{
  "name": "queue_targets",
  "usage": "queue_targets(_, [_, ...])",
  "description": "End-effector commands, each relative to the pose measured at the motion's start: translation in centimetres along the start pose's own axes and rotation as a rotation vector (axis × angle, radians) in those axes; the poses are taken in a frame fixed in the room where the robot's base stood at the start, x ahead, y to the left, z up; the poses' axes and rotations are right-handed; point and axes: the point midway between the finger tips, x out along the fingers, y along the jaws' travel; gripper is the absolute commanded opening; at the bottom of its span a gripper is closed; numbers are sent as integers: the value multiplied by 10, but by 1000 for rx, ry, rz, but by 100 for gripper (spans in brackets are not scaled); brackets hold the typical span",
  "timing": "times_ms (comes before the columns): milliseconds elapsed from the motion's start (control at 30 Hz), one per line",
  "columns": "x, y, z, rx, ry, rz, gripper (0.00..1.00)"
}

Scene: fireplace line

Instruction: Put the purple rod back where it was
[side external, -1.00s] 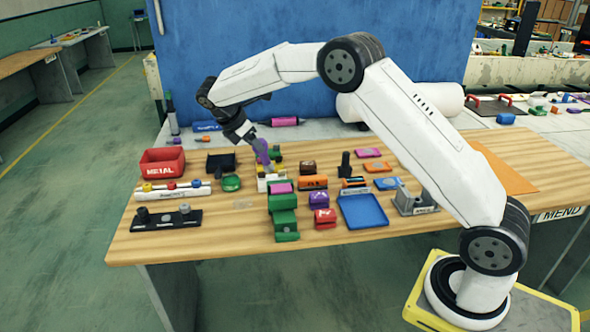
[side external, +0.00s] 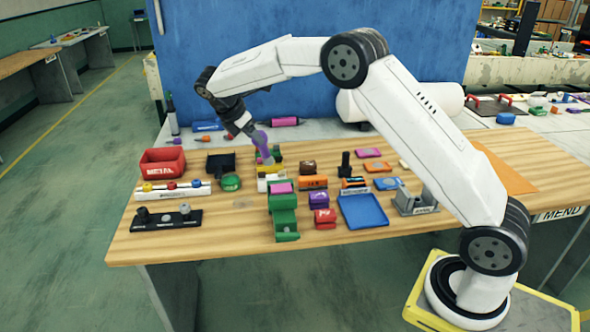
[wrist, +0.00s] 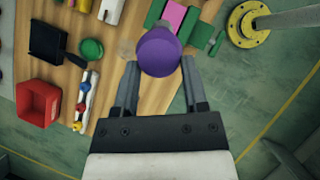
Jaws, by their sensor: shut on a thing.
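The purple rod (side external: 264,150) is tilted, with its lower end close above a yellow and white block (side external: 269,183) in the middle of the wooden table; I cannot tell whether they touch. My gripper (side external: 256,137) is shut on the rod's upper part. In the wrist view the rod (wrist: 160,52) shows as a round purple end between the two fingers of my gripper (wrist: 160,75). The rod hides what lies directly beneath it in that view.
A green stepped block (side external: 284,222) with a pink top stands just in front. A green round piece (side external: 230,183) and a black tray (side external: 219,163) lie to the left, with a red METAL bin (side external: 162,163) beyond. A blue tray (side external: 362,210) is at right.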

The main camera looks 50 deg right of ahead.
Motion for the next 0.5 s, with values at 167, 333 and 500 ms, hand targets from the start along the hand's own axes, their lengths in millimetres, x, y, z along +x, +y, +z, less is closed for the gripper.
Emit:
queue_targets(167, [1, 1, -3, -15, 6, 8, 0])
queue_targets(333, [7, 4, -16, -76, 31, 45, 0])
queue_targets(500, [17, 9, -43, -203, 84, 114, 0])
